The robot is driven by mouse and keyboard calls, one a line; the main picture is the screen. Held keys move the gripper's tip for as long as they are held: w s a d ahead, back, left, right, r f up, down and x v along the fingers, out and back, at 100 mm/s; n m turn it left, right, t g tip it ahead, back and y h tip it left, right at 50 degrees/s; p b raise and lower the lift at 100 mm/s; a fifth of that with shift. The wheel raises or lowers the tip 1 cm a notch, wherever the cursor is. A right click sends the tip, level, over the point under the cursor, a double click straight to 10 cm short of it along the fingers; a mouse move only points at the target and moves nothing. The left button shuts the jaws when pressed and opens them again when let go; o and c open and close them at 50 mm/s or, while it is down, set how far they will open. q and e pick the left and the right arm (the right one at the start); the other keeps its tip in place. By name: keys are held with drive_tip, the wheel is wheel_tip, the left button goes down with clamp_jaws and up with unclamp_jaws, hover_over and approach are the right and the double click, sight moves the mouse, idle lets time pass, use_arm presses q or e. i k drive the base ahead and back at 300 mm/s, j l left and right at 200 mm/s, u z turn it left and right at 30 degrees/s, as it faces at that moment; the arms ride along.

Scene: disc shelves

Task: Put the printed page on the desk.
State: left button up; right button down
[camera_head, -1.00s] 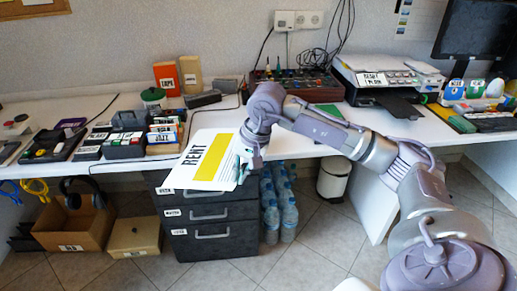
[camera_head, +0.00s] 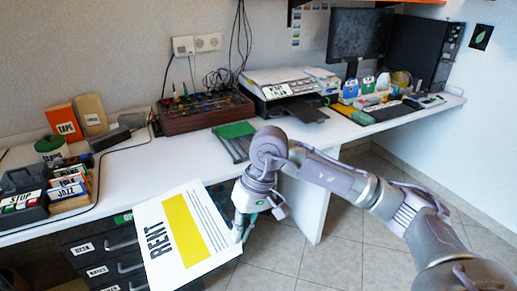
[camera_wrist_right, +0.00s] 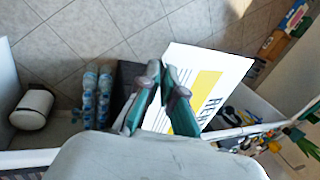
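The printed page (camera_head: 160,240) is a white sheet with a yellow block and the word RENT. My right gripper (camera_head: 243,228) is shut on its right edge and holds it in front of the desk, tilted toward the camera. In the right wrist view, the fingers (camera_wrist_right: 162,90) pinch the near edge of the page (camera_wrist_right: 225,68). The white desk (camera_head: 185,165) runs along the wall behind the page. The page hides part of the desk's front edge and the drawers. My left gripper is not in view.
On the desk are a brown box of tools (camera_head: 200,118), a green folder (camera_head: 235,140), a printer (camera_head: 285,88) and, at left, a dark disc box (camera_head: 22,205). A bare stretch of desk lies between the disc box and the folder. Dark drawers (camera_head: 105,250) stand below.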

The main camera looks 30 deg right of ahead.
sight(160, 163)
drive_tip(key=i+j+z, duration=0.2)
drive_tip(key=j+z, duration=0.15)
drive_tip(key=i+j+z, duration=0.1)
drive_tip(key=j+z, duration=0.2)
drive_tip(key=j, duration=0.15)
drive_tip(key=i+j+z, duration=0.1)
drive_tip(key=j+z, duration=0.55)
drive_tip(key=j, duration=0.25)
drive_tip(key=i+j, duration=0.1)
drive_tip(key=j, duration=0.3)
drive_tip(key=i+j, duration=0.1)
drive_tip(key=j, duration=0.35)
drive_tip(key=i+j, duration=0.1)
drive_tip(key=j, duration=0.3)
drive_tip(key=i+j, duration=0.1)
drive_tip(key=j, duration=0.3)
drive_tip(key=z, duration=0.05)
